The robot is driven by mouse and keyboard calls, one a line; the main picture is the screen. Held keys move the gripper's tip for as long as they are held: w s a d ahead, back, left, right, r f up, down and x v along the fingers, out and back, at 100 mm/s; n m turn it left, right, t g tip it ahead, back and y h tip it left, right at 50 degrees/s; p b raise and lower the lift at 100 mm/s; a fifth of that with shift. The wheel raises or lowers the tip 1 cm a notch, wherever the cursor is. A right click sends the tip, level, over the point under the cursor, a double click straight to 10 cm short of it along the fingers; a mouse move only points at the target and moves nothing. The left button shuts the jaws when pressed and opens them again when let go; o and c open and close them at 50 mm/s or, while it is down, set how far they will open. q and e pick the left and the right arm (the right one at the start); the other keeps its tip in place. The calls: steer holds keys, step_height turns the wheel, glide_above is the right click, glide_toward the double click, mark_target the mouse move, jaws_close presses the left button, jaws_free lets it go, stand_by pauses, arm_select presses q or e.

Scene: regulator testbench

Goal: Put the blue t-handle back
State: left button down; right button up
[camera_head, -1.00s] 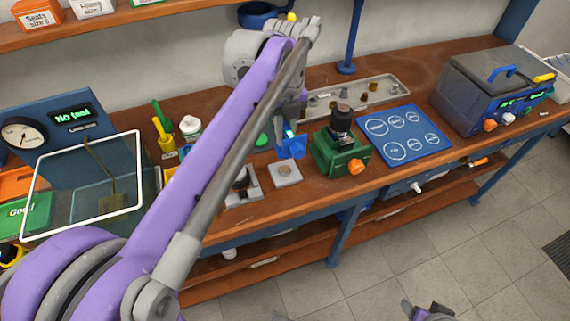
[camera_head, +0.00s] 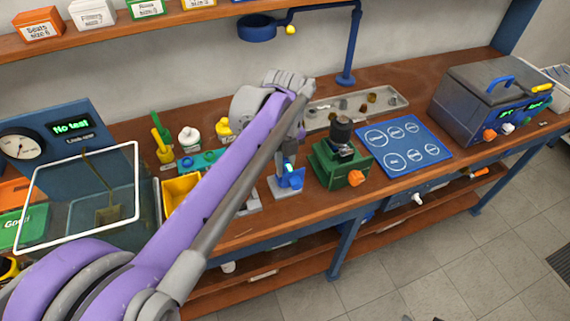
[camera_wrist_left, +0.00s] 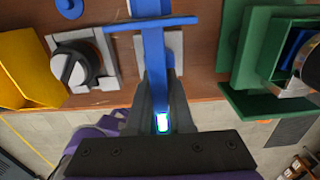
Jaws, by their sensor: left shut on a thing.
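My left gripper (camera_head: 287,165) is shut on the blue t-handle (camera_head: 293,182), low over a small grey plate (camera_head: 276,192) near the bench's front edge. In the left wrist view the t-handle (camera_wrist_left: 153,62) has its stem between the fingers (camera_wrist_left: 162,98) and its crossbar across them beyond the tips. The grey plate (camera_wrist_left: 174,44) shows behind the stem there. The fingers and handle cover much of the plate, and I cannot tell whether the handle touches it. My right gripper is not clearly in view.
A green fixture (camera_head: 340,168) stands just right of the plate. A grey base with a black knob (camera_wrist_left: 75,66) and a yellow bin (camera_wrist_left: 30,70) are on the left. Further right are a blue mat (camera_head: 405,142) and a grey machine (camera_head: 490,100). A metal tray (camera_head: 385,103) lies behind.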

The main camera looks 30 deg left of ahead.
arm_select(q)
steer(key=shift+f, duration=0.35)
steer(key=c, duration=0.8)
jaws_free()
step_height(320, 180, up, 13)
steer(key=shift+r+p, duration=0.15)
steer(key=shift+p, duration=0.65)
